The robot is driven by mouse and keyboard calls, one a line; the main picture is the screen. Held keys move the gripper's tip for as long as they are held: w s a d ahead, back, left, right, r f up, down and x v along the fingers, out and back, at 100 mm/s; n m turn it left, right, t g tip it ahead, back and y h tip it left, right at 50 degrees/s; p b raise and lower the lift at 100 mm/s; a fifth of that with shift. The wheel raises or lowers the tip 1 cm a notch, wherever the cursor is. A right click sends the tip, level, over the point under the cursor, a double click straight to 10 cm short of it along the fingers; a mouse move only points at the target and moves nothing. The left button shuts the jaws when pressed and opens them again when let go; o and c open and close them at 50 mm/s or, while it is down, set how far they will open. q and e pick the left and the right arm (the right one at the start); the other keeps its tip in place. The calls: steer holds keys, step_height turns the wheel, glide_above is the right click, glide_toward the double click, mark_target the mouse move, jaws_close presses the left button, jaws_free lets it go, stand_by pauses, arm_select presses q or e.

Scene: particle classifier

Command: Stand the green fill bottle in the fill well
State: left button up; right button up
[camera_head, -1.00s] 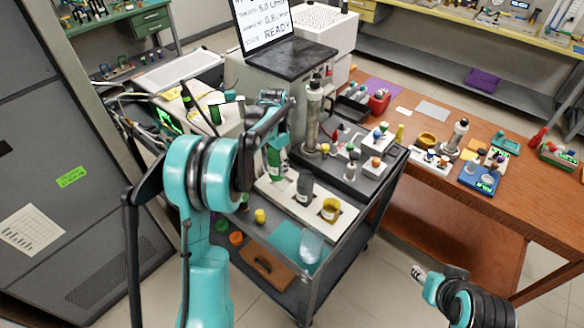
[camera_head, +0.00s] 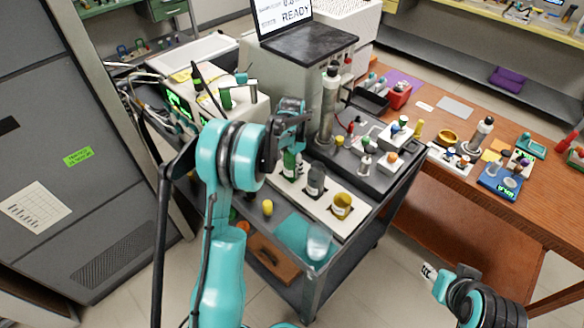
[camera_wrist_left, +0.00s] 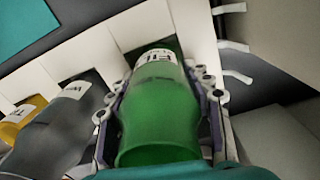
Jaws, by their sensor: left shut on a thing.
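My left gripper (camera_head: 291,150) is shut on the green fill bottle (camera_head: 290,164) at the back-left end of the white rack (camera_head: 334,221). In the left wrist view the green bottle (camera_wrist_left: 158,118) sits between the two fingers, and its white label shows. Its lower end is over or in a green-edged spot of the rack (camera_wrist_left: 118,32). I cannot tell whether it is seated in the well. A grey bottle (camera_head: 315,181) and a yellow jar (camera_head: 343,204) stand in the rack beside it. My right gripper (camera_head: 430,273) is at the lower right, away from the cart; its fingers are too small to read.
A clear cup (camera_head: 318,242) stands on a teal mat (camera_head: 292,231) at the cart's front, with a small yellow piece (camera_head: 267,207) to its left. A tall metal cylinder (camera_head: 328,105) and a dark tray (camera_head: 378,172) of small bottles are close behind the rack.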

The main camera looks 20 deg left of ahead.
arm_select(q)
steer(key=shift+r, duration=0.15)
steer(key=o, duration=1.4)
steer(key=shift+f, duration=0.2)
steer(key=shift+o, duration=0.2)
